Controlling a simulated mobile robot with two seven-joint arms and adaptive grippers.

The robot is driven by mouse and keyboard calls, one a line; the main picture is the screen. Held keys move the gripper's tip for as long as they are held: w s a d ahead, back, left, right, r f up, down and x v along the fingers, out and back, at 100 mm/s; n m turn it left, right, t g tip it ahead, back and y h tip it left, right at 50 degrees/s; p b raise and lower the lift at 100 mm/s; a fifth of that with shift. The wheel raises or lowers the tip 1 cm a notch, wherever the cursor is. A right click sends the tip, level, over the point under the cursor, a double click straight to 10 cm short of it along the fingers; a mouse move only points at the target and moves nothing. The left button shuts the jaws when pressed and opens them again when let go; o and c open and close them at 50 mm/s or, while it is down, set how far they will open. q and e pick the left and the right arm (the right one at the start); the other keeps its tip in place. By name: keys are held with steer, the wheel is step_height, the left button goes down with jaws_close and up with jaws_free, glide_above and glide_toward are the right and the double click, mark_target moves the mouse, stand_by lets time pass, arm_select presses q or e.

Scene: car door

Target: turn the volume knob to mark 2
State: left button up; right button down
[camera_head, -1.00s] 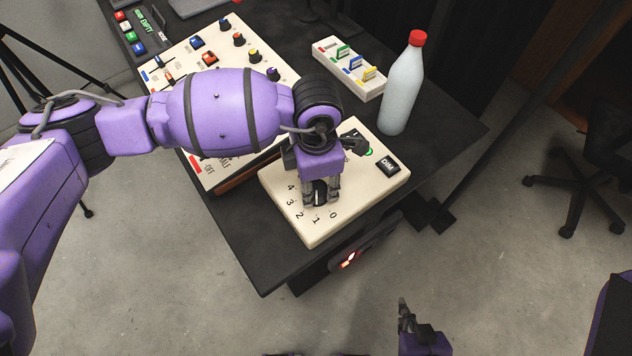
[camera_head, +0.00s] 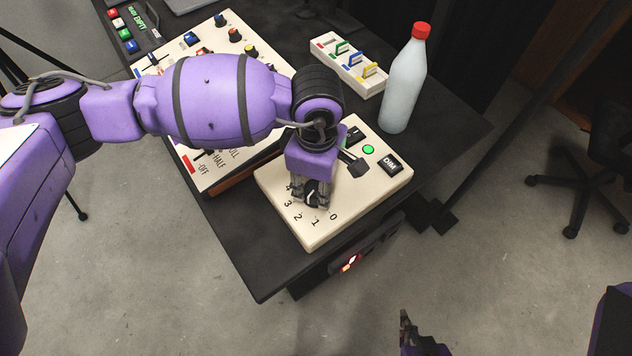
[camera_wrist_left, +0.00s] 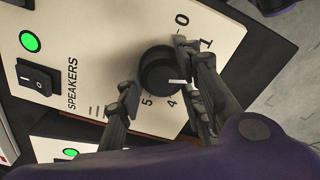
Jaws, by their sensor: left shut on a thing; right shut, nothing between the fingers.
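The black volume knob (camera_wrist_left: 160,72) sits on a cream panel (camera_head: 345,222) with printed marks. In the left wrist view its white pointer line points right, toward the stretch between marks 1 and 4. Marks 2 and 3 are hidden there behind a finger, but show in the head view. My left gripper (camera_head: 312,198) is down at the panel, shut around the knob, with one finger on each side; it also shows in the left wrist view (camera_wrist_left: 155,68). My right gripper (camera_head: 405,318) is shut and empty, low over the floor, away from the desk.
The cream panel also carries a green light (camera_head: 368,149), a DIM button (camera_head: 390,162) and a black switch (camera_wrist_left: 37,78). A white bottle with a red cap (camera_head: 404,85) stands behind it. A larger control panel (camera_head: 215,165) lies to the left, partly under my left arm.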

mark_target(317, 185)
arm_select(q)
steer(key=shift+w+d+r, duration=0.1)
steer(key=shift+w+r, duration=0.1)
steer(key=shift+w, duration=0.1)
steer(key=o, duration=0.8)
steer(key=shift+o, duration=1.4)
steer(key=shift+f, duration=0.1)
steer(key=shift+s, duration=0.1)
step_height(317, 185, up, 12)
